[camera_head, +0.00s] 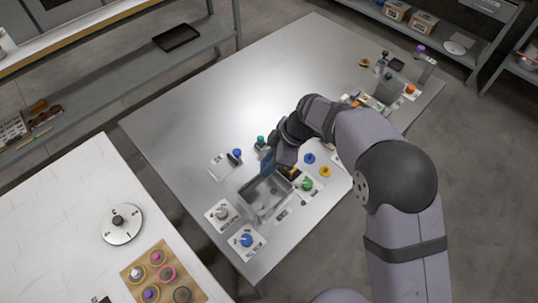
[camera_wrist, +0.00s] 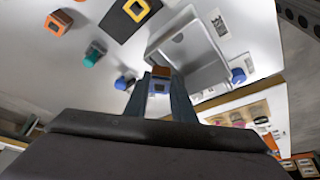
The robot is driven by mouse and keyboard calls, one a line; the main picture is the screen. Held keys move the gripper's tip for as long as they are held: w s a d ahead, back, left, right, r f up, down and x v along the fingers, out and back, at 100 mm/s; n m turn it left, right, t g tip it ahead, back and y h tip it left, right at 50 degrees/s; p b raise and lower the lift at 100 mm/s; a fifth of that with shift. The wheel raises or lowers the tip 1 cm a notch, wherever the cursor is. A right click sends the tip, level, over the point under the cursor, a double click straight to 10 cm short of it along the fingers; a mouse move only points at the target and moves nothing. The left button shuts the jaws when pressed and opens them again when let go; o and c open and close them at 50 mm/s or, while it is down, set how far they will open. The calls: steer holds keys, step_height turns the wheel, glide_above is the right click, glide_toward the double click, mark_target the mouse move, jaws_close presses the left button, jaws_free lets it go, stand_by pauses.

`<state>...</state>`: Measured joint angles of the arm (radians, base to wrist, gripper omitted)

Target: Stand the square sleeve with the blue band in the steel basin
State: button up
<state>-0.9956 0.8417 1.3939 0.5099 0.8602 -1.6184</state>
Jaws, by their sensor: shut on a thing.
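My gripper (camera_wrist: 162,92) is shut on a small square-ended sleeve (camera_wrist: 160,73). The sleeve shows an orange-brown end and a blue band between the fingers in the wrist view; the rest of it is hidden. The steel basin (camera_wrist: 158,55) is an open rectangular box just beyond the fingertips there. In the head view the basin (camera_head: 246,199) stands near the table's front edge, and my gripper (camera_head: 270,168) is at its far side. I cannot tell from these views whether the sleeve is over the basin's opening or touching it.
A black plate with a yellow square ring (camera_wrist: 137,10) lies beside the basin. A teal-topped piece (camera_wrist: 93,56), an orange piece (camera_wrist: 57,23) and blue-topped pieces (camera_wrist: 123,83) (camera_wrist: 237,75) stand around. Cards with a green piece (camera_head: 307,184) and a grey piece (camera_head: 221,213) flank the basin. The table's far left is clear.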

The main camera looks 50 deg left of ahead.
steer(key=s+d+n+h+p, duration=0.1)
steer(key=n, duration=0.2)
steer(key=s+d+n+g+h+p, duration=0.1)
steer(key=n, duration=0.2)
steer(key=s+d+n+h+p, duration=0.1)
steer(key=n+p, duration=0.1)
steer(key=n, duration=0.1)
steer(key=shift+s+r+n+g, duration=0.2)
steer(key=shift+r+n+g, duration=0.1)
steer(key=shift+n, duration=0.1)
steer(key=shift+b, duration=0.4)
steer(key=shift+f+b, duration=2.4)
steer(key=shift+f, duration=0.3)
steer(key=shift+f+b, duration=1.3)
steer(key=shift+b, duration=0.35)
stand_by(0.5)
steer(key=o, duration=1.4)
steer(key=shift+r, duration=0.15)
